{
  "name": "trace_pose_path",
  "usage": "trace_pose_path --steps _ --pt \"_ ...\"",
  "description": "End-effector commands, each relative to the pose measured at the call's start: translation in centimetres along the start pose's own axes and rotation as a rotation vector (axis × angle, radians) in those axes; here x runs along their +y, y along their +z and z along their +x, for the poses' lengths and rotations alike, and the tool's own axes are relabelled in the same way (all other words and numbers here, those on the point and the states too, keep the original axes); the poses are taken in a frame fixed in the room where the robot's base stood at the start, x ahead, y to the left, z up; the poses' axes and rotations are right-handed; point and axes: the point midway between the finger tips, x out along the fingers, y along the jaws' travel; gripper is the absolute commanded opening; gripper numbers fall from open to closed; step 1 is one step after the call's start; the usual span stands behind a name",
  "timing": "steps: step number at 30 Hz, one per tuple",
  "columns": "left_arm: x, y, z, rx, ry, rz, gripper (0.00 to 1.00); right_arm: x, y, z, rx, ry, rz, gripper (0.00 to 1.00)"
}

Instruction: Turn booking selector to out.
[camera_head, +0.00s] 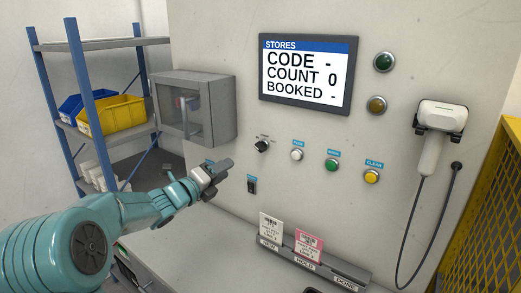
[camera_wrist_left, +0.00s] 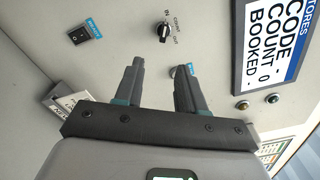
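The booking selector (camera_head: 262,146) is a small black rotary knob on the pale panel, below and left of the display. In the left wrist view the knob (camera_wrist_left: 164,33) shows beyond my fingertips, with the marks IN, COUNT and OUT around it. I cannot tell for sure which mark it points to. My left gripper (camera_head: 217,174) is left of and below the knob in the head view. In the wrist view its two fingers (camera_wrist_left: 160,70) are spread apart with nothing between them, and neither touches the knob. My right gripper is not in view.
A black rocker switch (camera_head: 252,185) sits below the selector. White (camera_head: 297,155), green (camera_head: 332,165) and yellow (camera_head: 371,177) buttons lie to its right. The display (camera_head: 308,73) reads CODE -, COUNT 0, BOOKED -. A grey box (camera_head: 220,108) juts out at left; a card rack (camera_head: 315,263) is below.

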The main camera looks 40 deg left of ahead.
Motion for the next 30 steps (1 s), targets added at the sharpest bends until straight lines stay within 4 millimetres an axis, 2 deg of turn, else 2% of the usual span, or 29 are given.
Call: trace_pose_path --steps 5,21,25,30 --pt "-0.3 0.1 1.5 0.001 -0.002 -0.001 0.39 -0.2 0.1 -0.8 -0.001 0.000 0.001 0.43" --pt "-0.4 0.1 13.5 0.001 0.000 0.000 0.39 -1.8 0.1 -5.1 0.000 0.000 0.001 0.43" --pt "-0.3 0.0 15.0 0.001 0.001 0.000 0.39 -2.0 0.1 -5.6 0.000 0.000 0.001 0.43" --pt "-0.1 0.0 15.9 0.000 0.001 0.000 0.39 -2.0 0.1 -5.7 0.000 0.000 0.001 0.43"
